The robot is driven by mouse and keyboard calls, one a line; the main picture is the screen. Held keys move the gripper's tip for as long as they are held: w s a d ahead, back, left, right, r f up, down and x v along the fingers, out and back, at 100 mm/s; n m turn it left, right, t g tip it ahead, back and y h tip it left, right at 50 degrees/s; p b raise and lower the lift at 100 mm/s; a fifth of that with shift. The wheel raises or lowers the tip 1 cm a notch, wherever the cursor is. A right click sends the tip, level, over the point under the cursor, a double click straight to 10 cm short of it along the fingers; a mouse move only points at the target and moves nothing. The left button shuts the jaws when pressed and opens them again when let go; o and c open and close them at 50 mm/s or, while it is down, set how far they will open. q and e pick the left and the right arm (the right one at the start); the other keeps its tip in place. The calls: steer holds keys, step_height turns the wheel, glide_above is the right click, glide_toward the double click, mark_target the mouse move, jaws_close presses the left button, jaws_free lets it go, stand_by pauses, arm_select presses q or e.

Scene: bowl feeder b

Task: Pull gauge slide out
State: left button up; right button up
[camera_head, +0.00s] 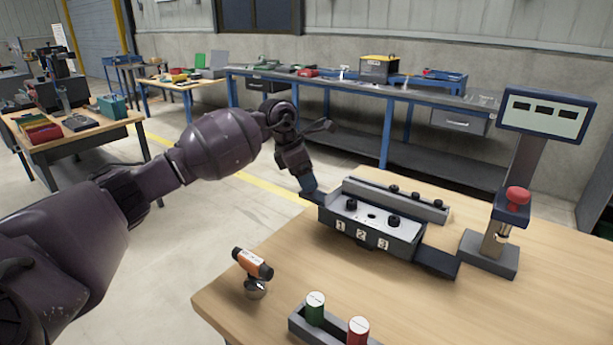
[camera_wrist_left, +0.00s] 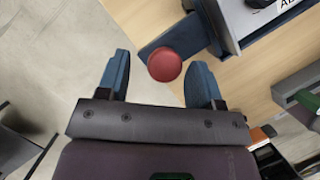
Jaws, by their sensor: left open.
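The gauge fixture (camera_head: 370,228) is a grey block marked 1, 2, 3 with black knobs on top, on the wooden table. A dark slide plate (camera_head: 437,261) sticks out of its right end. In the left wrist view, a dark blue plate (camera_wrist_left: 208,22) comes out of the fixture's other end and bears a round red knob (camera_wrist_left: 164,65). My left gripper (camera_head: 309,188) is at the fixture's left end and hides that knob in the head view. Its blue fingers (camera_wrist_left: 160,60) are open, one either side of the knob, with visible gaps. My right gripper is not in view.
A display stand (camera_head: 545,112) with a red button (camera_head: 517,197) stands right of the fixture. An orange-black handheld tool (camera_head: 253,264) and a tray (camera_head: 299,324) with green and red cylinders are at the front. Bare tabletop lies between.

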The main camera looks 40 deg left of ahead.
arm_select(q)
steer(key=shift+r, duration=0.15)
steer(key=p+v, duration=0.1)
steer(key=v, duration=0.9)
steer(key=shift+r, duration=0.25)
